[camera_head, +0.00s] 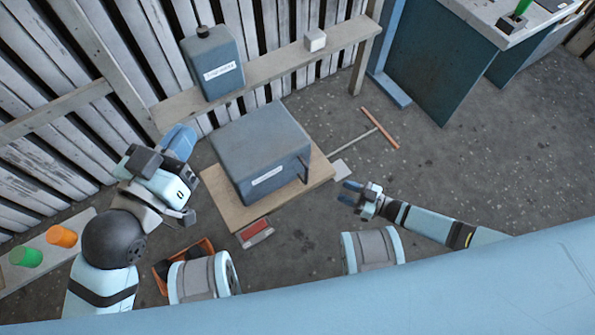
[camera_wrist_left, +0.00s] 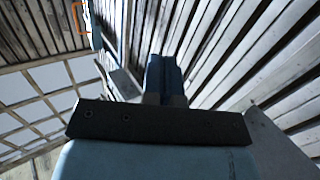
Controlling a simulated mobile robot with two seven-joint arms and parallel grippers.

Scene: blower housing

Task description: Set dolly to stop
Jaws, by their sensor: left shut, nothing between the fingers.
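The dolly (camera_head: 225,205) is a flat wooden board on the floor in the head view. A large blue-grey box (camera_head: 260,145) with a white label and a dark handle rests on it. A red block with a pale face (camera_head: 256,233) lies at the board's front edge; I cannot tell whether they touch. My left gripper (camera_head: 180,140) is raised to the left of the box, shut and empty; its closed blue fingers (camera_wrist_left: 165,75) point at plank walls in the left wrist view. My right gripper (camera_head: 349,192) is right of the board, its fingers apart and empty. The dolly's wheels are hidden.
A T-shaped bar with an orange grip (camera_head: 380,128) lies behind right, near a small pale plate (camera_head: 341,170). A shelf (camera_head: 270,68) holds a labelled canister (camera_head: 213,65). An orange tray (camera_head: 162,268) stands front left.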

